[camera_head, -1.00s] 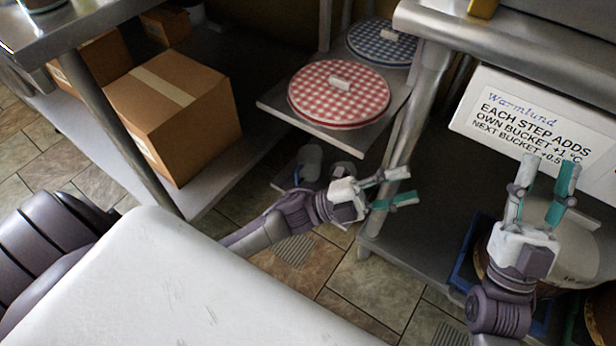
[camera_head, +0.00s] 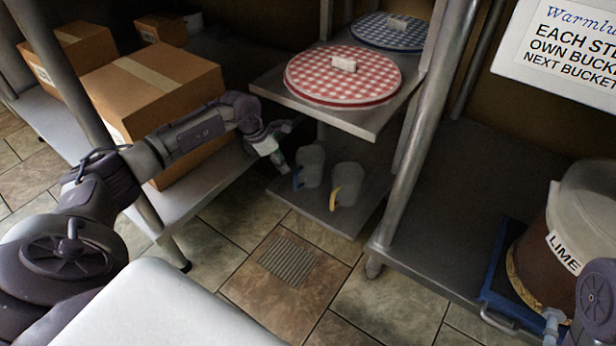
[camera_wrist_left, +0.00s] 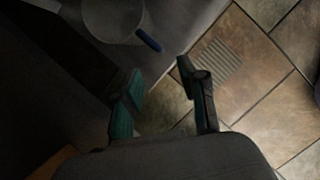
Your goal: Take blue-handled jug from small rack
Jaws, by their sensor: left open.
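The blue-handled jug (camera_head: 311,165) stands upright on the lower shelf of the small rack (camera_head: 305,212), its blue handle facing left. A yellow-handled jug (camera_head: 347,180) stands beside it on the right. My left gripper (camera_head: 286,146) is open and empty, just left of the blue-handled jug. In the left wrist view, the open fingers (camera_wrist_left: 160,73) have a clear gap between them. The blue-handled jug (camera_wrist_left: 108,14) is beyond them at the top, with its blue handle (camera_wrist_left: 148,40) apart from the fingertips. Only part of my right arm shows at the lower right; its gripper is out of view.
Cardboard boxes (camera_head: 150,90) are on the left shelf. A metal post (camera_head: 412,150) and a LIME bucket (camera_head: 575,215) are to the right. Floor is free in front.

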